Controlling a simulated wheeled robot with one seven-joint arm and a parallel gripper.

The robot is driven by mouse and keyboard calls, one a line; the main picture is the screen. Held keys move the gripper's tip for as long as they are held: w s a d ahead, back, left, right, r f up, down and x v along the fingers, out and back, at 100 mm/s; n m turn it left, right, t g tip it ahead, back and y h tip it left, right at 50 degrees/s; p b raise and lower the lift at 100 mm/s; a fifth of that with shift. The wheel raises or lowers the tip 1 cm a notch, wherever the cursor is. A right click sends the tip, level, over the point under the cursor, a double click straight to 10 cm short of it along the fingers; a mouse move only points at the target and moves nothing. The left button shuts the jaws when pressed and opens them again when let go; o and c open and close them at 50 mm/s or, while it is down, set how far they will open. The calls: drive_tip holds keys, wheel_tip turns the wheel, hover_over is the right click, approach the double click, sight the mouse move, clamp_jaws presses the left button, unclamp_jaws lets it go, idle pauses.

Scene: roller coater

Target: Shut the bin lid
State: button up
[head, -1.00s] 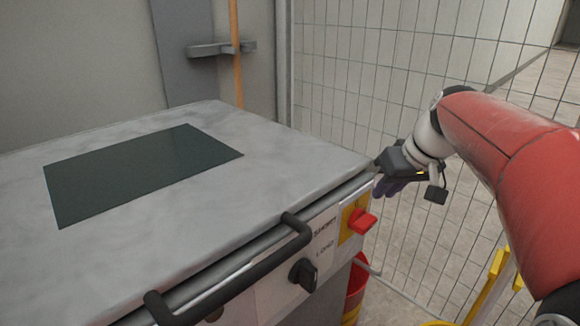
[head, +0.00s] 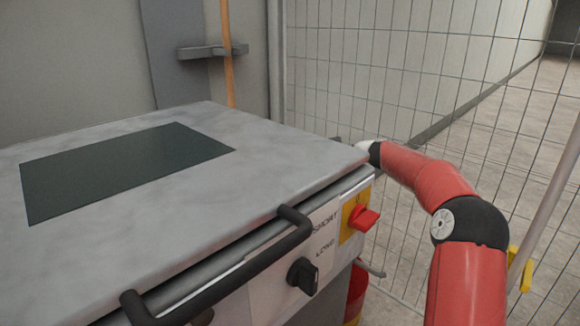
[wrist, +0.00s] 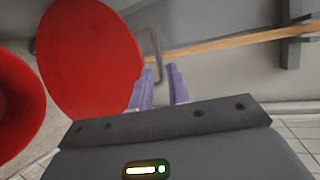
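The red bin lid (wrist: 88,58) stands raised and tilted at the upper left of the wrist view, beside the red bin (wrist: 16,105), whose rounded edge shows at far left. In the head view a sliver of the red bin (head: 356,291) shows below the machine's right side; the lid is hidden there. In the head view the gripper is hidden behind the machine.
The grey machine (head: 270,172) with a black handle (head: 225,273) and red switch (head: 363,217) fills the left and middle. A wire fence (head: 400,90) stands behind. A wooden pole (wrist: 220,43) and wall bracket (wrist: 290,30) lie beyond the fingers. Yellow parts (head: 520,270) stand at right.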

drive_tip(key=x, duration=0.6)
drive_tip(key=shift+a, duration=0.1)
drive_tip(key=shift+c, duration=0.3)
clamp_jaws()
